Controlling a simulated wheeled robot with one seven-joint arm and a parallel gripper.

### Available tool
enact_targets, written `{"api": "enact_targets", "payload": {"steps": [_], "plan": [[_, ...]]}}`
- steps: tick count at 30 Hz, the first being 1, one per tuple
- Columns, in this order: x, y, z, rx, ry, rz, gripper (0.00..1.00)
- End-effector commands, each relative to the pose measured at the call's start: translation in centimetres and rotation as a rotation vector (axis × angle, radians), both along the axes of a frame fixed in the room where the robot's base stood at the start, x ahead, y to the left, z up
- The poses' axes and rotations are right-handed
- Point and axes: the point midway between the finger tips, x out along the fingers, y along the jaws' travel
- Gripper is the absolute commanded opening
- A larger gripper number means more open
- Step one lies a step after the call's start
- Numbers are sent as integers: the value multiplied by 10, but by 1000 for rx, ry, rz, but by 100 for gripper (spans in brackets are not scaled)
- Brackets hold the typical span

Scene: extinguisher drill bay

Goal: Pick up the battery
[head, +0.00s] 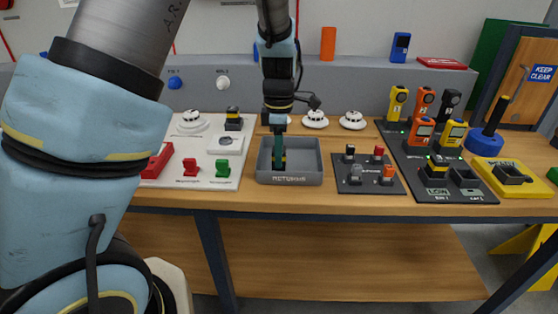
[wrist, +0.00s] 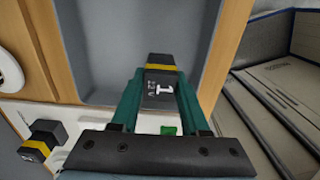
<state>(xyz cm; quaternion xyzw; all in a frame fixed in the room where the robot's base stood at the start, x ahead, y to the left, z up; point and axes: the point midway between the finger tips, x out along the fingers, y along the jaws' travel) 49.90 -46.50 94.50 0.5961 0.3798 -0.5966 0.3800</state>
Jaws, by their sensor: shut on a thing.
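My gripper (head: 279,158) points down into the grey tray (head: 304,179) on the bench in the head view. In the wrist view my gripper (wrist: 161,92) has its two green fingers shut on a black battery (wrist: 160,82) with a yellow band and a white "1". In the head view this battery is mostly hidden by the fingers. I cannot tell whether it touches the tray floor. A second black and yellow battery (head: 233,119) stands on the white board; it also shows in the wrist view (wrist: 42,139). Another (head: 437,167) sits in the dark rack marked "LOW".
The white board (head: 202,146) with detectors and red and green parts lies left of the tray. A dark plate with small blocks (head: 369,175) lies right. Further right are several handheld meters (head: 421,130) and a yellow "READY" stand (head: 510,178). The tray otherwise looks empty.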

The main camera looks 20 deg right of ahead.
Motion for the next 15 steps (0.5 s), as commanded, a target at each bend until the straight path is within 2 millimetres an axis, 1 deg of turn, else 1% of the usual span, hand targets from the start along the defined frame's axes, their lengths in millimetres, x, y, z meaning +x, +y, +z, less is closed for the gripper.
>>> {"api": "enact_targets", "payload": {"steps": [1, 7, 15], "plan": [[0, 0, 0, 0, 0, 0, 23], [0, 0, 0, 0, 0, 0, 0], [0, 0, 0, 0, 0, 0, 0]]}}
